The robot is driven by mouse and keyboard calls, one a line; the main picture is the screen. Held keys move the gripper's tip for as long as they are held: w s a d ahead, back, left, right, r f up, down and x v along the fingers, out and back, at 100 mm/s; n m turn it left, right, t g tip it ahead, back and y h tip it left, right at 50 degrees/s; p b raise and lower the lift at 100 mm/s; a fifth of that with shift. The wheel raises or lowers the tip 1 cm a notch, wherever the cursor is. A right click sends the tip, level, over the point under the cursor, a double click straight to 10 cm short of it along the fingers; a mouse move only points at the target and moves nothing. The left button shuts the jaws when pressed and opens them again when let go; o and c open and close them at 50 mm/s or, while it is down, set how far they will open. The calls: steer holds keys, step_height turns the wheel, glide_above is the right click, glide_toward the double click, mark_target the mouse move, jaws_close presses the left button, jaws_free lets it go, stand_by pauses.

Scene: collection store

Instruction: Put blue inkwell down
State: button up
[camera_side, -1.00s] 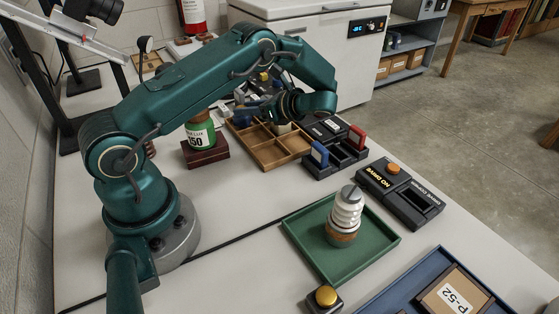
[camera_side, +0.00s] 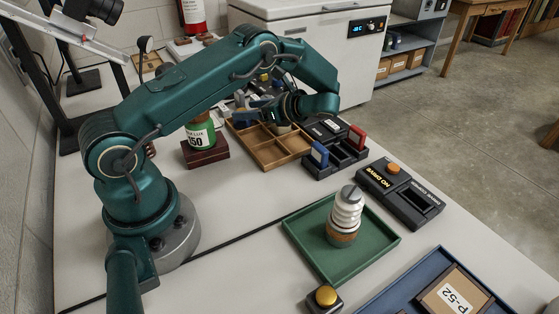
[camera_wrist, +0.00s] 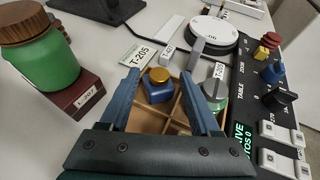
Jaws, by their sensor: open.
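The blue inkwell (camera_wrist: 157,93) with its gold lid sits upright in a compartment at the far end of the wooden divided tray (camera_side: 289,150). In the wrist view it lies between the two blue fingers of my gripper (camera_wrist: 181,86), with gaps on both sides. My gripper is open and appears just above and behind the inkwell, not touching it. In the side view my gripper (camera_side: 262,113) is over the back of the tray, and its fingers and wrist largely hide the inkwell there.
A green jar (camera_side: 200,135) on a dark red block stands left of the tray. A green-grey piece (camera_wrist: 215,92) is close by my right finger. A control panel (camera_wrist: 266,110) lies right of the tray. A green tray (camera_side: 300,240) holds a ribbed white insulator (camera_side: 346,212).

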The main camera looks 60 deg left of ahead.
steer(key=v, duration=1)
steer(key=shift+w+f, duration=0.1)
steer(key=s+d+r+n+t+h, duration=0.5)
steer(key=s+d+r+h, duration=0.15)
steer(key=r, duration=0.25)
steer(key=s+d+n+t+h, duration=0.5)
steer(key=s+d+n+h, duration=0.1)
steer(key=s+d+n, duration=0.2)
steer(key=shift+s+d+f+n+t, duration=0.15)
steer(key=shift+s+d+n+t, duration=0.15)
steer(key=shift+s, duration=0.55)
